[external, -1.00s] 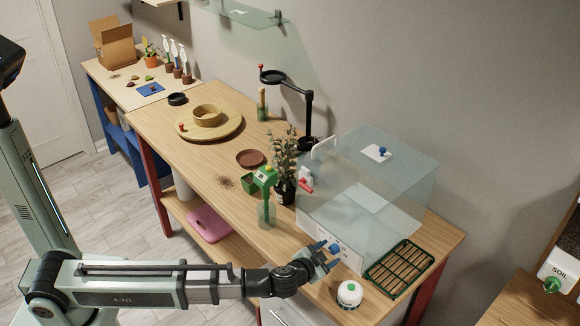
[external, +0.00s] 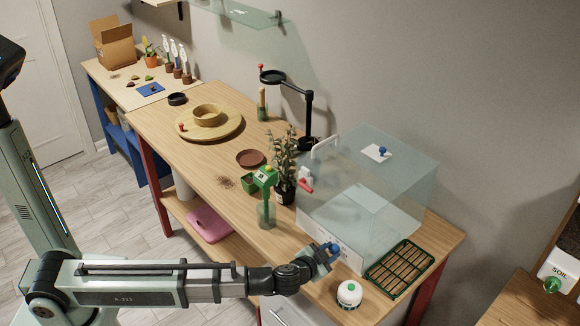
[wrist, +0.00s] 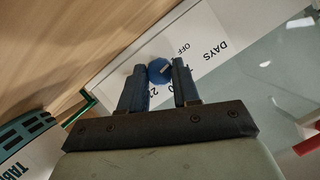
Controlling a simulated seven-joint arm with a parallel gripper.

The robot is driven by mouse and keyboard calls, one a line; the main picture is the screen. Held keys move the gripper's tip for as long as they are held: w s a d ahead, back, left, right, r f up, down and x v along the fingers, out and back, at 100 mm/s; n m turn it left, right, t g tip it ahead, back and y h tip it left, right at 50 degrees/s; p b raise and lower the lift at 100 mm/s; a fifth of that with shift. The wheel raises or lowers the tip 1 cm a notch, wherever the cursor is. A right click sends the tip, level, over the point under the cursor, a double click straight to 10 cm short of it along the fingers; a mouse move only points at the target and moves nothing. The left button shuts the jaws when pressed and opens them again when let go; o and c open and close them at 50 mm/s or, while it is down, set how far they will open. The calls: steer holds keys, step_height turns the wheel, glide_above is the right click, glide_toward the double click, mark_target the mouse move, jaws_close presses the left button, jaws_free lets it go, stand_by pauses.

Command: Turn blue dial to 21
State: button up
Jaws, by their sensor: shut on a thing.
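The blue dial (wrist: 160,70) sits on the white front panel (wrist: 205,50) of the clear box. In the wrist view it lies between the tips of my gripper (wrist: 160,84), which is shut on it. In the external view my gripper (external: 328,254) is at the dial (external: 334,248) on the box's lower front. The dial's exact setting cannot be read.
The clear box (external: 370,190) has another blue knob (external: 382,151) on top.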

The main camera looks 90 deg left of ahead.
steer(key=shift+c, duration=0.6)
steer(key=shift+w+d+f+m+g+y, duration=0.1)
steer(key=shift+m+g+y, duration=0.3)
steer(key=shift+m+y, duration=0.55)
steer(key=m, duration=0.2)
steer(key=m+y, duration=0.1)
steer(key=m, duration=0.2)
steer(key=shift+f+y, duration=0.15)
steer(key=shift+y, duration=0.1)
steer(key=shift+g, duration=0.3)
steer(key=o, duration=1)
steer(key=shift+o, duration=0.2)
steer(key=shift+d, duration=0.15)
